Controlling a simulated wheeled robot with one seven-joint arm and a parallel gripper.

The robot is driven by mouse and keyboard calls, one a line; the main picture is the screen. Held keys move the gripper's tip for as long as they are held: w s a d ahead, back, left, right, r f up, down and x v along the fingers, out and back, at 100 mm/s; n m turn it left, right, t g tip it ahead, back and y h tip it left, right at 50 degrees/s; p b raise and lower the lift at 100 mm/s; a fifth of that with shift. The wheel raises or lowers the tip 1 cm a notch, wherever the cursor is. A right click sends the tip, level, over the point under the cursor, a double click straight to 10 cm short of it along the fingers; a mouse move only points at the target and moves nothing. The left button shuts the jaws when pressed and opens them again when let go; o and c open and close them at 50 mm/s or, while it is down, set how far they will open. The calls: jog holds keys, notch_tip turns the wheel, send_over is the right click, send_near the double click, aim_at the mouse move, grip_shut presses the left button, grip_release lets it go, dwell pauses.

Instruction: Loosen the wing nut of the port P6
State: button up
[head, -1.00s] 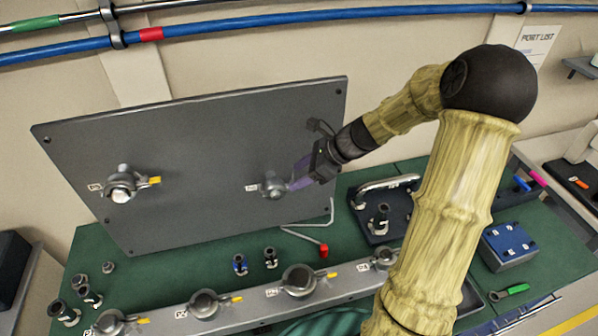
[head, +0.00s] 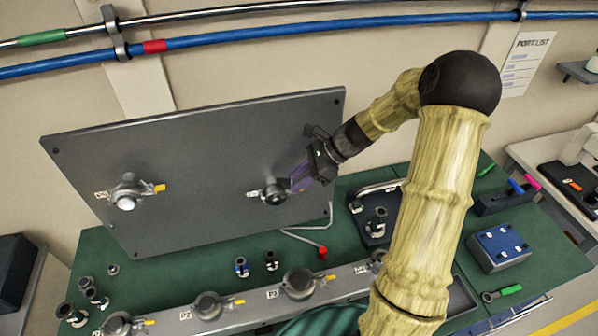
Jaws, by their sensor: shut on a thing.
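A grey upright panel (head: 200,150) carries two clamped ports. The right port (head: 273,193) has a small label at its left, too blurred to read for certain. My gripper (head: 296,183) reaches it from the right, its purple fingers shut at the port's right side. They close on the wing nut there, which the fingers hide. The left port (head: 126,196) has a round pale face, a grey clamp and a yellow wing nut (head: 160,188) on its right; its label is also hard to read.
A grey rail of more clamped ports (head: 250,300) runs along the front of the green bench. Small fittings (head: 242,266) and a bent rod with a red end (head: 318,250) lie below the panel. A blue-topped box (head: 500,246) stands at right.

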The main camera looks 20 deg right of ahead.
jog(key=shift+w+n+g, duration=0.1)
jog(key=shift+n+g, duration=0.2)
jog(key=shift+n, duration=0.2)
jog(key=o, duration=1)
jog(key=shift+w, duration=0.1)
jog(key=shift+s, duration=0.2)
jog(key=b+v, duration=0.4)
jog(key=v, duration=1.3)
jog(key=shift+d, duration=0.25)
